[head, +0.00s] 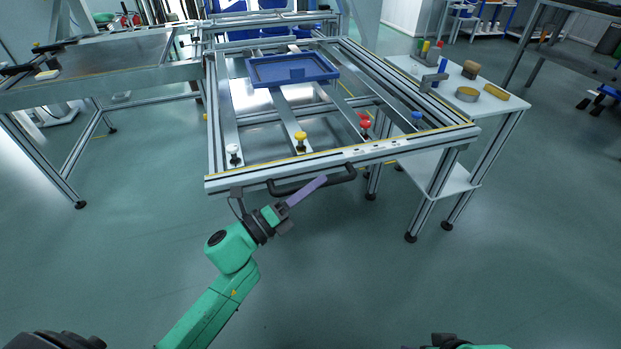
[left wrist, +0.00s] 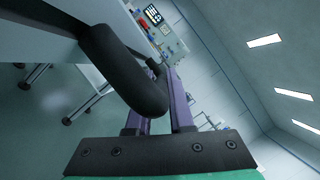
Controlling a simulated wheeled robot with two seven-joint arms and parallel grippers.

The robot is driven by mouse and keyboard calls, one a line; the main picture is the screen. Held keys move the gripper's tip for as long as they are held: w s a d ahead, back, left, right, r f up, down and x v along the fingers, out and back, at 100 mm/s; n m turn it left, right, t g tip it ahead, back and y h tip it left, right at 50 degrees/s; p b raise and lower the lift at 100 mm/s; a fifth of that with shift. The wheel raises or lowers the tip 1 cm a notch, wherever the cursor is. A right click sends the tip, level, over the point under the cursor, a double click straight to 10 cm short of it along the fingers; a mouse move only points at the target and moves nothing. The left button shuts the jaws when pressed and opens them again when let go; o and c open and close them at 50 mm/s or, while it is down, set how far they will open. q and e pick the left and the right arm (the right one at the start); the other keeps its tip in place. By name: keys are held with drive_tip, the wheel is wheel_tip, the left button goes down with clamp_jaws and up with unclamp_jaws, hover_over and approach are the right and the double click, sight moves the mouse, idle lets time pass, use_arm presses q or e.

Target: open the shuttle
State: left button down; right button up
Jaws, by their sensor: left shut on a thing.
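The shuttle appears to be the aluminium frame (head: 330,160) with a yellow-edged front beam, standing at the middle of the head view. A black bar handle (head: 338,178) is fixed to its front face and also shows large in the left wrist view (left wrist: 128,72). My left gripper (head: 308,188), with purple fingers, reaches up from below and is shut on the handle. In the left wrist view the handle crosses in front of the fingers (left wrist: 158,115) and hides part of them. My right gripper is out of view; only a bit of that arm shows at the bottom edge.
A blue tray (head: 265,82) lies on the frame's rails, with white, yellow, red and blue knobs in front. A white side table (head: 515,103) with small parts stands close at the right. A grey table (head: 110,62) stands at the left. The floor before the frame is clear.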

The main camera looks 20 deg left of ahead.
use_arm(q)
drive_tip(key=shift+s+d, duration=0.45)
drive_tip(key=shift+s, duration=0.25)
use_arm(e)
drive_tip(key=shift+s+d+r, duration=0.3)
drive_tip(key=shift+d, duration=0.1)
use_arm(q)
drive_tip(key=c, duration=0.9)
unclamp_jaws()
drive_tip(key=shift+o, duration=0.5)
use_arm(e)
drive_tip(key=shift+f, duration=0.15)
use_arm(q)
drive_tip(key=shift+a, duration=0.1)
